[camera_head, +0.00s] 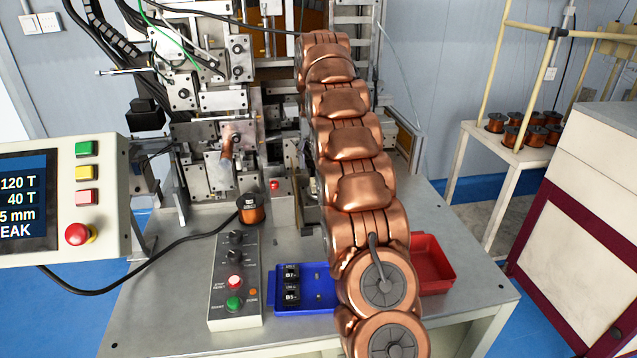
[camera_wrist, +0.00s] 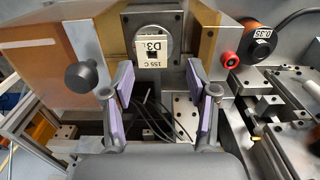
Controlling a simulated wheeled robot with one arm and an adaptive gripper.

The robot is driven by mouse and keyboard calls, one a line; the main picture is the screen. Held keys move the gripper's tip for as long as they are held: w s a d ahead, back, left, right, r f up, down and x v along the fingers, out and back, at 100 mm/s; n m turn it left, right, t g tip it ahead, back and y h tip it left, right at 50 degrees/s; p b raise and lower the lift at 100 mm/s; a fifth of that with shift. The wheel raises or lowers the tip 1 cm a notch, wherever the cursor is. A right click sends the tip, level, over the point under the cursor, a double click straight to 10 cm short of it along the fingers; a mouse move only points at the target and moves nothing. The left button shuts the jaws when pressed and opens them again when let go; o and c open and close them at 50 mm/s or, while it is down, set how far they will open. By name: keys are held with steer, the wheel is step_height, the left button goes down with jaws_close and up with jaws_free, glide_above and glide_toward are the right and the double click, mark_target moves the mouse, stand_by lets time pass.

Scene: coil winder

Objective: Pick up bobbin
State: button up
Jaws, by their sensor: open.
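In the wrist view a square bobbin (camera_wrist: 153,47) with a pale face marked "155 C D3" sits on the round grey spindle face of the winder. My gripper (camera_wrist: 163,92) is open below it in that view, its purple-padded fingers apart, with nothing between them. The bobbin lies beyond the fingertips, near the middle of the gap. In the head view my copper arm covers that part of the machine, so the gripper and this bobbin are hidden. Dark labelled pieces (camera_head: 291,283), marked B7 and B5, sit in a blue tray (camera_head: 320,297).
A copper wire spool (camera_head: 251,209) stands left of my arm; it also shows in the wrist view (camera_wrist: 262,41). A red knob (camera_wrist: 231,60) and a dark round knob (camera_wrist: 82,75) flank the spindle. A red bin (camera_head: 436,265) and a button box (camera_head: 234,285) are on the table.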

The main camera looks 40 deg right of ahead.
steer(key=shift+w+d+f+b, duration=0.1)
steer(key=shift+d+f+b, duration=0.2)
steer(key=shift+f+b, duration=0.45)
steer(key=shift+w+d+f+b, duration=0.1)
steer(key=shift+d+f+b, duration=0.2)
steer(key=shift+f+b, duration=0.4)
steer(key=f, duration=0.1)
steer(key=f+b, duration=0.2)
steer(key=shift+d+f, duration=0.1)
steer(key=shift+d, duration=0.15)
steer(key=shift+f, duration=0.95)
steer(key=c, duration=0.6)
steer(key=shift+r, duration=0.1)
